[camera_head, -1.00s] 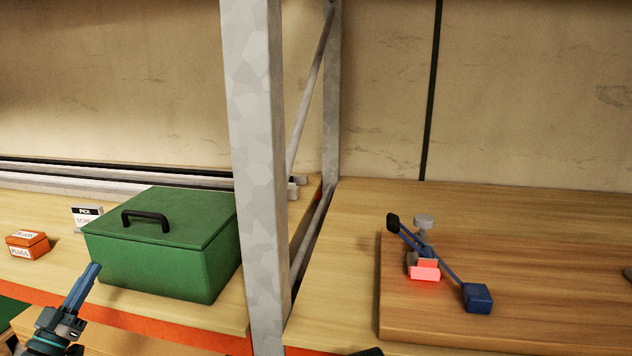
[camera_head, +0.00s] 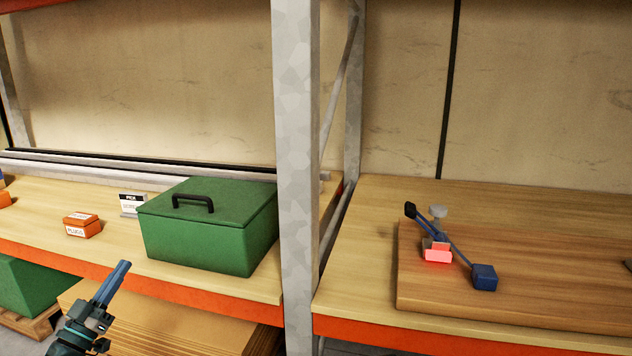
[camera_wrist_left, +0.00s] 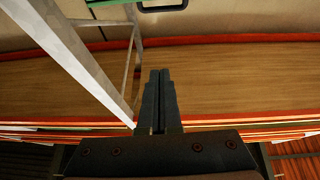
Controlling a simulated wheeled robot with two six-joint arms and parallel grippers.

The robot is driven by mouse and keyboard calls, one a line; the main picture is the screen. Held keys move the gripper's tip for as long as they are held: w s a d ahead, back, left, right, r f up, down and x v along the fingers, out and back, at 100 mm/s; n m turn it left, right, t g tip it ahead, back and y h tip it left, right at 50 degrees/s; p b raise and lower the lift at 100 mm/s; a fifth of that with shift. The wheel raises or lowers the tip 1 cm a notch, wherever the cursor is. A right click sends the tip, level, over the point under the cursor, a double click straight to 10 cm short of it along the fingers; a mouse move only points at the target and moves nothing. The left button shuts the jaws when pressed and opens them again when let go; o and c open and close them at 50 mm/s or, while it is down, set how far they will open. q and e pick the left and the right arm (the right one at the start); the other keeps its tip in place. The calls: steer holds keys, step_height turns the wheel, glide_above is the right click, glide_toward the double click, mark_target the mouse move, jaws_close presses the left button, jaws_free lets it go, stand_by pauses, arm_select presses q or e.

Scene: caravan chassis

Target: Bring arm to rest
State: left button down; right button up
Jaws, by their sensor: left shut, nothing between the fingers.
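My left gripper (camera_head: 120,270) comes in from the lower left in the head view. My right gripper does not show.
A green box (camera_head: 205,240) with a black handle and a small orange plugs box (camera_head: 82,226) stand on the left shelf. A grey post (camera_head: 297,180) divides the bays. A blue-handled clamp (camera_head: 440,240) sits on a wooden board (camera_head: 530,270) at right.

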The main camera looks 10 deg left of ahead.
arm_select(q)
steer(key=w+d+f+m+g+h+p, duration=0.1)
steer(key=w+d+m+g+h+p, duration=0.2)
steer(key=d, duration=0.6)
steer(key=w+d+f+g+h+p, duration=0.2)
steer(key=w+d+g+h, duration=0.25)
steer(key=d, duration=0.35)
steer(key=d+f+m+g+p, duration=0.1)
steer(key=d+f+g+p, duration=0.2)
steer(key=d, duration=0.5)
steer(key=d+f+g+p, duration=0.1)
steer(key=d+g+p, duration=0.25)
steer(key=d, duration=0.45)
steer(key=s+d+f+g+y+p, duration=0.3)
steer(key=s+d+g+p, duration=0.3)
steer(key=d, duration=0.4)
steer(key=s+d+r+n+g+y+p, duration=0.1)
steer(key=s+d+r+g+y+p, duration=0.1)
steer(key=s+y+p, duration=0.4)
steer(key=s+g+y, duration=0.1)
steer(key=y, duration=0.1)
steer(key=shift+s+d+r+y, duration=0.15)
steer(key=shift+d+y, duration=0.2)
